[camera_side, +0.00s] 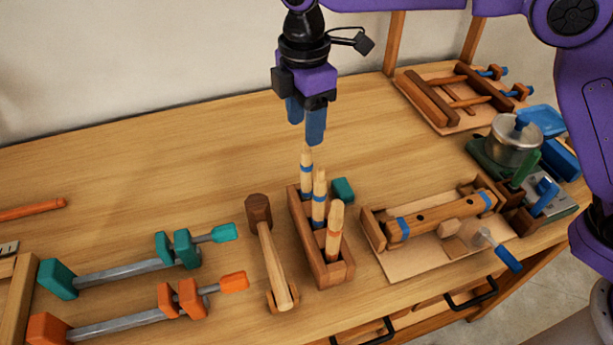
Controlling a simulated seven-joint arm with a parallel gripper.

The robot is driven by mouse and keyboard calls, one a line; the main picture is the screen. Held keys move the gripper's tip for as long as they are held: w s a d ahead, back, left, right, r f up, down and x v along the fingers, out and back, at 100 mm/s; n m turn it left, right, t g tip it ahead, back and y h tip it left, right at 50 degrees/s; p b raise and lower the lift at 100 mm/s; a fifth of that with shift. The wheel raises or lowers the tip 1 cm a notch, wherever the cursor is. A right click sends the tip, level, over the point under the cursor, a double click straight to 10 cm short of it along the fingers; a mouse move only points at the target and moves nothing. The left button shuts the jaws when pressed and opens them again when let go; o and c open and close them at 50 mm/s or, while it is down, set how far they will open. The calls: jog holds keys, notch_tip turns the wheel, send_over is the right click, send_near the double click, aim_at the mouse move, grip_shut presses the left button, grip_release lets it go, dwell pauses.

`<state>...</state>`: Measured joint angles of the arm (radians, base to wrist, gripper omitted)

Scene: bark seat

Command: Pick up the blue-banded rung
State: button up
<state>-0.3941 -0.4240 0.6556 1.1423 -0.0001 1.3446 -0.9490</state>
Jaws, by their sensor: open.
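Three pale wooden rungs stand upright in a narrow wooden rack on the bench. The lower parts of the rungs are hidden by the rack (333,271). My gripper (305,121) points down with its blue fingers apart and nothing between them. It is above the rear end of the rack, apart from the rungs, closest to the rear rung's top in this view.
A mallet (270,255) lies left of the rack, with teal (130,270) and orange (140,315) clamps further left. A teal block (343,190) sits behind the rack's right side. A wooden jig with a blue-banded bar (440,216) is on the right, and a metal pot (515,142) stands beyond.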

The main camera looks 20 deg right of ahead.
aim_at(306, 150)
jog(key=shift+s+d+f, duration=0.1)
jog(key=shift+f, duration=3.8)
grip_shut()
